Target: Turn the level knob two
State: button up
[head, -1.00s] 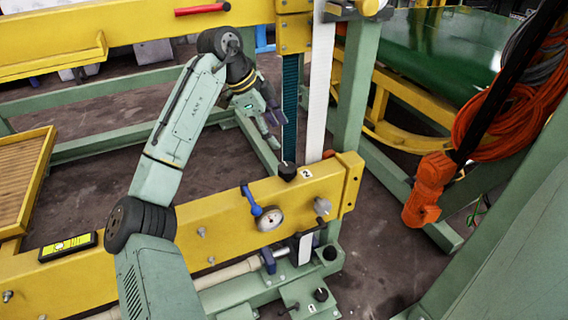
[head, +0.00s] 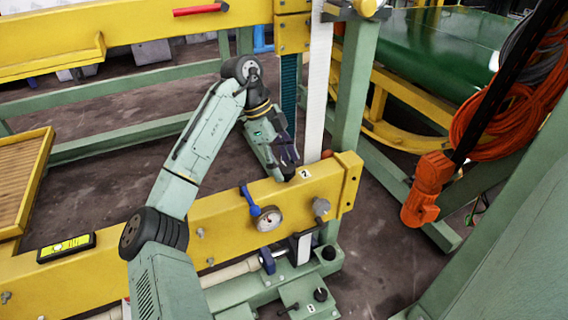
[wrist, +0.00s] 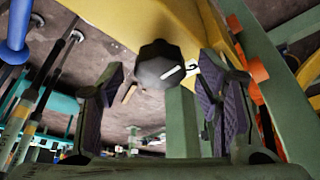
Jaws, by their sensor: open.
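The level knob two is a dark, faceted knob with a white pointer line. It shows in the wrist view (wrist: 157,66), ahead of and between my two fingers. In the head view my gripper (head: 287,161) is at the knob on top of the yellow beam and hides most of it. The white label "2" (head: 305,174) is just right of the knob. In the wrist view my gripper (wrist: 161,100) is open, with one dark padded finger on each side and nothing held. I cannot tell whether a finger touches the knob.
The yellow beam (head: 225,226) carries a dial gauge (head: 268,218) with a blue lever (head: 250,201). A white vertical strip (head: 318,90) and a green post (head: 353,90) stand close behind the gripper. An orange tool (head: 428,185) hangs at right.

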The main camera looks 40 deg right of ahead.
jog(key=shift+s+f, duration=0.15)
jog(key=shift+f, duration=0.2)
jog(key=shift+c, duration=0.4)
jog(key=c, duration=1.1)
